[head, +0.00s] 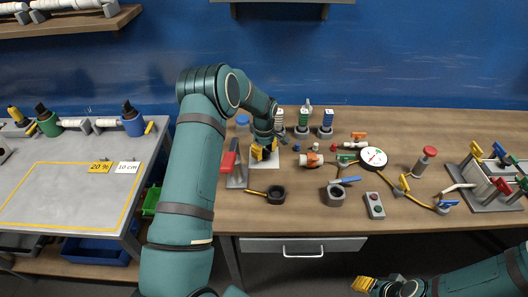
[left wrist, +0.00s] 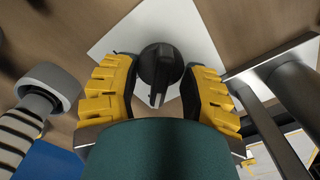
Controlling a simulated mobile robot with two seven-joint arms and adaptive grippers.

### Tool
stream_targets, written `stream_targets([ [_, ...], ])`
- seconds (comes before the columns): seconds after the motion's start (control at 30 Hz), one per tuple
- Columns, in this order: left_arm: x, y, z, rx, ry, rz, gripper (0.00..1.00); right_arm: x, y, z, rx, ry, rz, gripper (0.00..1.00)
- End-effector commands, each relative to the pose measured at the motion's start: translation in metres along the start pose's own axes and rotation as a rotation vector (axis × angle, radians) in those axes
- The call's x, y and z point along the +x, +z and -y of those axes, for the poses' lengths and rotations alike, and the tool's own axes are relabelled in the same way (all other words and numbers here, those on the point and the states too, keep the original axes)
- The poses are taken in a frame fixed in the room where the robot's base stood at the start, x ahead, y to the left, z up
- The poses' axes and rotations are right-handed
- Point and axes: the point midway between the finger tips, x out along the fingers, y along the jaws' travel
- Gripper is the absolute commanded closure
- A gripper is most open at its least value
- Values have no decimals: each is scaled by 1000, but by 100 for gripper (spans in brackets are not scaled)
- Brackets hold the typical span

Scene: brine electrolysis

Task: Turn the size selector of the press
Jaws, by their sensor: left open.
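The size selector is a black knob (left wrist: 158,66) with a raised pointer bar, on a white plate (left wrist: 112,38). The plate also shows in the head view (head: 285,161). My left gripper (head: 264,153) is over it, pointing down. In the left wrist view its yellow fingers (left wrist: 160,84) are open, one on each side of the knob, with a gap visible on both sides. I cannot tell how deep the fingertips reach. The press (head: 238,176), grey with a red handle, stands just left of the plate. My right gripper (head: 365,284) is low at the bottom right, away from the press.
Bottles (head: 303,118) stand close behind my left gripper. A dark ring-shaped piece (head: 276,194) with a handle lies in front of the plate. A round dial (head: 373,157), a grey pot (head: 336,193) and a button box (head: 375,205) occupy the table to the right.

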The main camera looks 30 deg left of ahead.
Motion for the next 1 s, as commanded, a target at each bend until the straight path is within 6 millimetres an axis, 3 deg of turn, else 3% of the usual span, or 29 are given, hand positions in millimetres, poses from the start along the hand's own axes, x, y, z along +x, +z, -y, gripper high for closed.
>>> stream_targets([
  [0.3, 2, 0, 0, 0, 0, 0, 57, 0, 0, 0, 0, 0, 0, 53],
  [0.43, 2, 0, 0, 0, 0, 0, 100, 0, 0, 0, 0, 0, 0, 53],
  [1.0, 3, 0, 1, 64, -2, 0, 100, 4, 1, -1, 0, 0, 0, 53],
])
